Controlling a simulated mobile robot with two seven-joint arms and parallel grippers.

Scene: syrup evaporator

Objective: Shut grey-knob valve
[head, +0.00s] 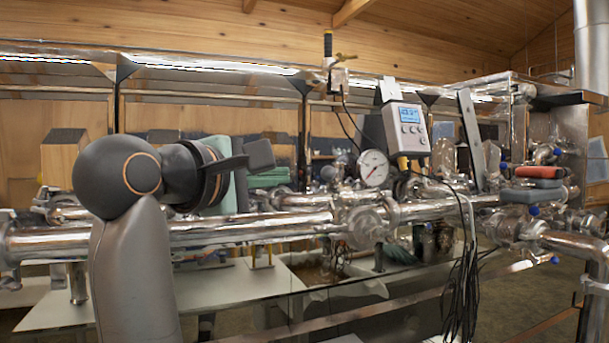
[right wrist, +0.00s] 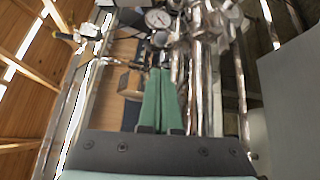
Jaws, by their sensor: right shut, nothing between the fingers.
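A grey grip (head: 532,196) sits on the pipework at the right of the head view, just below a red grip (head: 538,171). It may be the grey-knob valve's handle, but I cannot tell for sure. My right gripper (head: 262,154) is at left of centre in the head view, in front of the pipes and well apart from both grips. It is shut and empty. My left gripper is not in view.
Shiny horizontal pipes (head: 250,229) run across the head view. A pressure gauge (head: 373,168) and a digital meter (head: 406,129) stand above them at centre. Black cables (head: 466,285) hang down at right of centre. Wooden walls stand behind.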

